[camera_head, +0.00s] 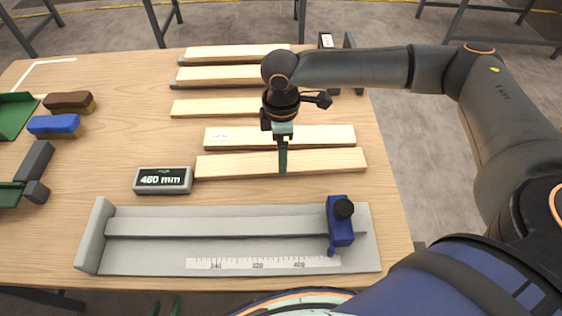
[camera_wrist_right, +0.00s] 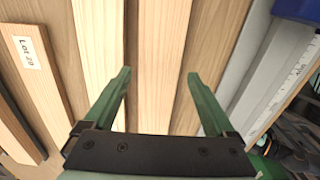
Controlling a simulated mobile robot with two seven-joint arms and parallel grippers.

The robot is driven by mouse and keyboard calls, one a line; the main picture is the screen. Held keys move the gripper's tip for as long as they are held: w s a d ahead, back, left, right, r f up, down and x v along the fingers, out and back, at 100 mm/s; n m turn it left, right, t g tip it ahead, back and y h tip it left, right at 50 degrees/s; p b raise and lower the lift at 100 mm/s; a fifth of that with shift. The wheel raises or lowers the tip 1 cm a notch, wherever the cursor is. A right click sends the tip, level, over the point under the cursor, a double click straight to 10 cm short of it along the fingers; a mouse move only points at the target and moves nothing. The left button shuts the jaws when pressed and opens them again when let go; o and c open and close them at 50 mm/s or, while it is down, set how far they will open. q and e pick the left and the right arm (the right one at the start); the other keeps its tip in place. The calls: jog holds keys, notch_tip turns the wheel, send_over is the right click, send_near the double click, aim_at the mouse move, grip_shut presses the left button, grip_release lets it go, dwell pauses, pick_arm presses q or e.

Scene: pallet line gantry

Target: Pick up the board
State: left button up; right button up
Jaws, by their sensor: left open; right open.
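Several pale wooden boards lie on the table. The front board (camera_head: 225,165) lies just behind the grey measuring fixture, and a second board (camera_head: 325,135) lies behind it. My right gripper (camera_head: 283,170) points down at the front board and appears edge-on. In the right wrist view its two green fingers (camera_wrist_right: 158,75) are open, with the front board (camera_wrist_right: 160,30) showing between them; it is not gripped. Whether the tips touch it I cannot tell. My left gripper (camera_head: 166,308) is open and empty at the bottom edge, only its green fingertips showing.
The measuring fixture (camera_head: 92,245) has a ruler and a blue stop (camera_head: 340,225). A display (camera_head: 163,180) reads 460 mm. More boards (camera_head: 225,75) lie at the back. Brown (camera_head: 68,102) and blue (camera_head: 54,125) brushes and green bins (camera_head: 15,115) are at left.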

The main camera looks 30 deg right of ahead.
notch_tip(320, 180, down, 3)
jog(key=shift+f, duration=0.15)
jog(key=shift+c, duration=0.2)
jog(key=c, duration=1.3)
